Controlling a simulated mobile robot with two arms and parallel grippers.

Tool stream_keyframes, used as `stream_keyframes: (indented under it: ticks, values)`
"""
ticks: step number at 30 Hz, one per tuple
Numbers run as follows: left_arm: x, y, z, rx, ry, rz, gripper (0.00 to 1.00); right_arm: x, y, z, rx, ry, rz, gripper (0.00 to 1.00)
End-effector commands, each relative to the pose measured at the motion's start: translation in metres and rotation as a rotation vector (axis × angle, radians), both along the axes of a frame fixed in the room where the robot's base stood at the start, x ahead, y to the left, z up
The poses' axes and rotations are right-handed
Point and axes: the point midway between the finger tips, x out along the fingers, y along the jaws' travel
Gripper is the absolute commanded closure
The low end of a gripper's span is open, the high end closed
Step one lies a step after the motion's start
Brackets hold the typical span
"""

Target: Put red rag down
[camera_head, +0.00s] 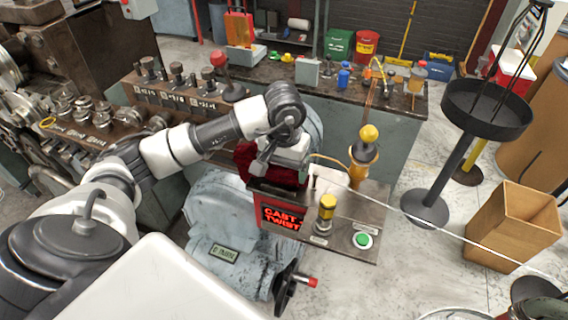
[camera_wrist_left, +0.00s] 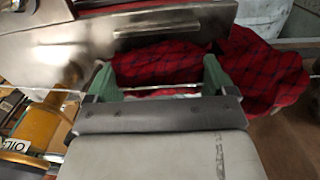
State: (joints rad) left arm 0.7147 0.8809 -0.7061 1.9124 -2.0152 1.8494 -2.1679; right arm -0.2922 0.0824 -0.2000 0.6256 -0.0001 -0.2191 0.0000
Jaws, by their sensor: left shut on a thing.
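The red rag (camera_head: 244,158) is dark red with a plaid pattern. In the head view it bunches behind and below my left gripper (camera_head: 282,168), at the back edge of the control panel marked CAST TWIST (camera_head: 283,216). In the left wrist view, the rag (camera_wrist_left: 262,72) spreads between and right of the green fingers of my left gripper (camera_wrist_left: 157,86), which is shut on it. Part of the rag is hidden by the gripper and a metal plate. I cannot tell whether the rag touches a surface below.
The panel carries a yellow-topped knob (camera_head: 326,206) and a green button (camera_head: 362,240). A thin wire (camera_head: 440,226) runs right from the panel area. A yellow-knobbed post (camera_head: 368,140) stands close by. Behind is a cluttered bench (camera_head: 400,104); a black round stand (camera_head: 486,108) is at right.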

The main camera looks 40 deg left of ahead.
Motion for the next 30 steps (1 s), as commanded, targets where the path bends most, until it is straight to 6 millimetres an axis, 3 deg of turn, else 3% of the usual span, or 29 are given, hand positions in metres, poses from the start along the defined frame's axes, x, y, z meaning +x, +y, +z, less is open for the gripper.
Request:
stream_keyframes:
  ticks: [9,10,13,23,30]
  values:
    - [0.000,0.000,-0.003,0.000,-0.001,0.000,0.38,-0.007,0.000,-0.005,0.000,0.010,0.001,0.00]
    - [0.000,0.000,-0.003,0.000,-0.001,0.000,0.14,-0.008,0.000,-0.005,-0.001,0.011,0.001,0.00]
    - [0.000,0.000,-0.002,0.000,-0.001,0.000,0.00,-0.010,0.000,-0.004,0.000,0.015,0.001,0.00]
    - [0.001,0.000,0.003,-0.001,-0.002,0.000,0.00,-0.010,0.001,-0.002,0.001,0.017,0.000,0.00]
    - [0.002,0.000,0.047,-0.001,-0.009,-0.001,0.00,-0.010,0.003,-0.021,0.004,0.017,-0.002,0.00]
